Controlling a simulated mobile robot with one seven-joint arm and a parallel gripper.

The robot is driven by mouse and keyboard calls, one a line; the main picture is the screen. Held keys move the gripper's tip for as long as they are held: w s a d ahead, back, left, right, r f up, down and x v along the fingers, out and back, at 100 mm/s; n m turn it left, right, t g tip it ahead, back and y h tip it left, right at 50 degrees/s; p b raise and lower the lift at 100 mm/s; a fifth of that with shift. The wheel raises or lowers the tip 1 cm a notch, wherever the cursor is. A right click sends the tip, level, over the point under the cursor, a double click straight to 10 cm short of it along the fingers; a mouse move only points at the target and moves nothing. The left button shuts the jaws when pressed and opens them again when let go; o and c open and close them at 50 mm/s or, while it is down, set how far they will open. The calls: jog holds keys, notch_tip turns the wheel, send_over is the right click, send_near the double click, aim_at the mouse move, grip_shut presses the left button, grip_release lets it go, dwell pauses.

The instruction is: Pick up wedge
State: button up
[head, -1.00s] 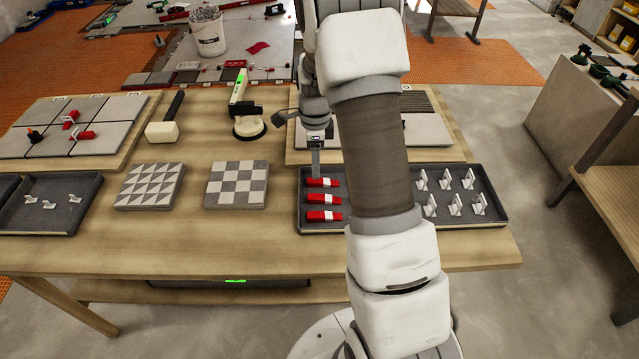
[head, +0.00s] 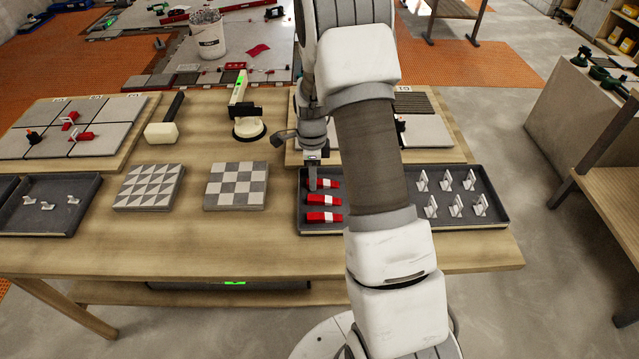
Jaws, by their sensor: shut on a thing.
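Three red wedges with white bands lie in a column at the left end of a dark grey tray (head: 410,228). The far wedge (head: 329,184) is partly covered by my gripper (head: 313,184), which points down and is shut on it near its left end. The wedge still appears to be at tray level. The middle wedge (head: 325,200) and the near wedge (head: 325,216) lie free, a little nearer to me. My arm hides the middle of the tray.
Several white clips (head: 455,193) stand in the tray's right part. Left of the tray are a checkered tile (head: 236,186) and a triangle-patterned tile (head: 149,187). A suction cup tool (head: 248,128) and a mallet (head: 162,132) lie behind them. Bare wood shows between the tiles and the tray.

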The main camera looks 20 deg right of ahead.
grip_shut()
